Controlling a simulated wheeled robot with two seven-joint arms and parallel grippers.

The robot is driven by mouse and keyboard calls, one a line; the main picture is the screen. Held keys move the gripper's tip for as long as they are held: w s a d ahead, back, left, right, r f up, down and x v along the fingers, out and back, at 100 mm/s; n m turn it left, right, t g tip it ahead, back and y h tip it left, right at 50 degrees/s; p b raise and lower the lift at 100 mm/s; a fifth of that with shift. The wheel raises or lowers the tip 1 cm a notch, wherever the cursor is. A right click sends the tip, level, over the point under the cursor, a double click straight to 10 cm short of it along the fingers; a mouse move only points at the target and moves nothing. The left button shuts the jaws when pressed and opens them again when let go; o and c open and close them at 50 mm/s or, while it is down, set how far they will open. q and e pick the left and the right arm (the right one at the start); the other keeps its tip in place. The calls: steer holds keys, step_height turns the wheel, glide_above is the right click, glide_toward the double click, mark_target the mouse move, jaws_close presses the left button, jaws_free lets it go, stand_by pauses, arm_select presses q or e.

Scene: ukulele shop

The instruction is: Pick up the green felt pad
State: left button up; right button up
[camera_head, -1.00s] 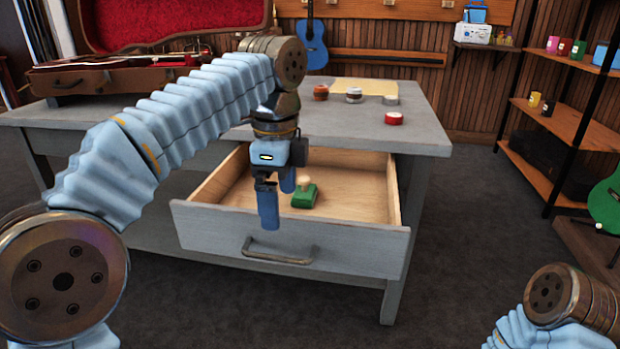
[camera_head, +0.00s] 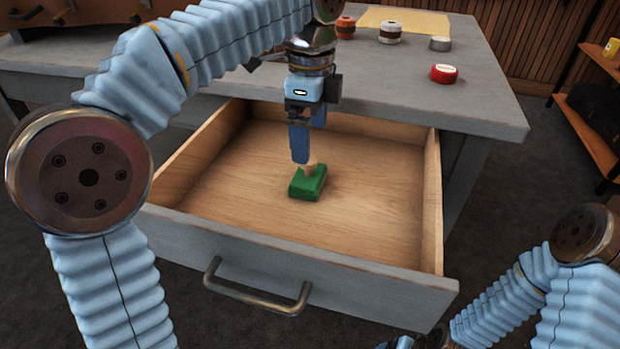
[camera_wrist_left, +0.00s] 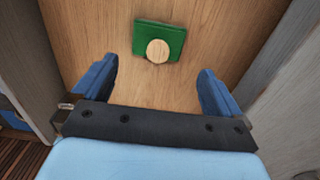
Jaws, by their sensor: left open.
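The green felt pad (camera_head: 304,188) is a small green block with a round pale wooden knob, lying on the floor of the open drawer (camera_head: 240,195). My left gripper (camera_head: 308,140) points down into the drawer just above the pad, its blue fingers apart and empty. One finger partly hides the knob in the head view. In the left wrist view the pad (camera_wrist_left: 146,32) lies beyond the fingertips of my left gripper (camera_wrist_left: 158,70), with its knob between their lines. My right arm shows at the lower right, and its fingers cannot be made out.
The drawer's front with its metal handle (camera_head: 255,296) and its side walls surround the pad. The grey tabletop (camera_head: 400,80) overhangs the drawer's back. A red tin (camera_head: 444,74) and several other small round containers stand on it. The rest of the drawer floor is bare.

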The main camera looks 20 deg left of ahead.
mark_target(308, 168)
arm_select(q)
step_height(308, 168, down, 4)
steer(key=shift+r+b, duration=0.25)
steer(key=shift+b, duration=0.1)
step_height(308, 168, down, 5)
steer(key=shift+s+a+f+b, duration=0.1)
steer(key=shift+s+a+b, duration=0.05)
steer(key=shift+b, duration=0.7)
steer(key=shift+c, duration=0.5)
steer(key=c, duration=0.8)
